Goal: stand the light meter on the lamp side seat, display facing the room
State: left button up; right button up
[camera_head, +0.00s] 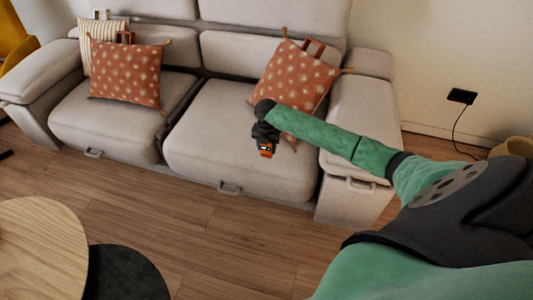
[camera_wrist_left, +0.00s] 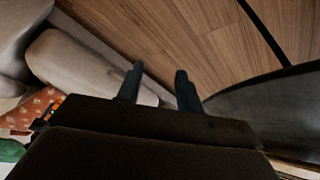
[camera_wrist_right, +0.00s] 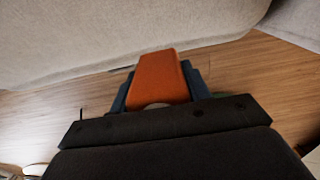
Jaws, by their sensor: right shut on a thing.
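The light meter (camera_head: 266,151) is a small orange and dark thing hanging below my right gripper (camera_head: 265,136). In the right wrist view its plain orange side (camera_wrist_right: 160,78) sits between the fingers, which are shut on it. Its display cannot be made out for certain. In the head view it overlaps the right seat (camera_head: 215,120) of the grey sofa, near the front; its height over the seat is unclear. My left gripper (camera_wrist_left: 160,74) shows only in its wrist view, with fingers apart and nothing between them. No lamp is clearly in view.
A patterned orange cushion (camera_head: 292,80) leans at the right seat's back. Another orange cushion (camera_head: 126,74) and a striped one (camera_head: 98,28) are on the left. A round wooden table (camera_head: 40,250) stands front left. The right seat's front half looks clear.

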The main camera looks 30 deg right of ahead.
aim_at(266, 153)
jog(key=shift+f, duration=1.95)
pick_arm(q)
jog(key=shift+r, duration=0.45)
pick_arm(e)
jog(key=shift+f, duration=0.1)
jog(key=o, duration=1.1)
jog(key=shift+c, duration=0.2)
pick_arm(q)
jog(key=shift+f, duration=0.35)
pick_arm(e)
notch_tip(266, 153, up, 12)
jog(key=shift+r, duration=0.1)
